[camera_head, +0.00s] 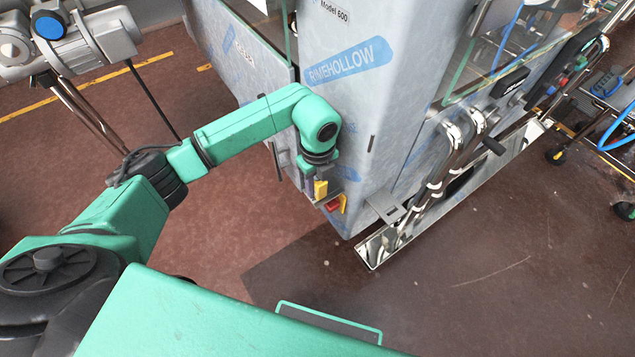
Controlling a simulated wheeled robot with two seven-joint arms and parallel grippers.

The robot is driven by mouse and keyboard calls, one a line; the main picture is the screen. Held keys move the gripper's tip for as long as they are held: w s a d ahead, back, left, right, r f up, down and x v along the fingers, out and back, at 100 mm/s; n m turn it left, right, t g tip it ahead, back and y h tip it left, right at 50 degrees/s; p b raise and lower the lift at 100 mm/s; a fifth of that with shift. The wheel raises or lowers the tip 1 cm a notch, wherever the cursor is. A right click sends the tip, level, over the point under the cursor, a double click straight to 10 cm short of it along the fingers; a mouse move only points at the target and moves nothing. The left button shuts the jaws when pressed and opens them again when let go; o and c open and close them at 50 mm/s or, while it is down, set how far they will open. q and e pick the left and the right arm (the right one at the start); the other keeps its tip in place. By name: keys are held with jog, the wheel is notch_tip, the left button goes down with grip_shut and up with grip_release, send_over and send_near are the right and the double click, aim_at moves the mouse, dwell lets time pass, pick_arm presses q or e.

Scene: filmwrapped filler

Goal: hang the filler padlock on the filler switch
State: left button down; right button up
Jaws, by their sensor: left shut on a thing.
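My left arm reaches in from the left to the grey film-wrapped filler (350,110). My left gripper (319,184) points down close to the filler's lower front corner. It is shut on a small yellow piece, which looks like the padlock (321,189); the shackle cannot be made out. Just below and to the right is a small red and yellow part, which looks like the filler switch (334,204). The yellow piece is very close to it; I cannot tell whether they touch. My right gripper is not in view.
A shiny metal trough (377,248) and bent steel pipes (440,175) stand right of the filler. A motor unit on metal legs (80,40) is at upper left. A wheeled cart (610,110) is at far right. The reddish floor (470,290) in front is clear.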

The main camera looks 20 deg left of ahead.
pick_arm(q)
jog(key=shift+f, duration=0.25)
dwell(0.7)
jog(key=shift+c, duration=2.2)
grip_release()
notch_tip(320, 180, up, 14)
jog(key=b, duration=0.1)
jog(key=shift+r, duration=0.25)
jog(key=shift+s+f, duration=0.1)
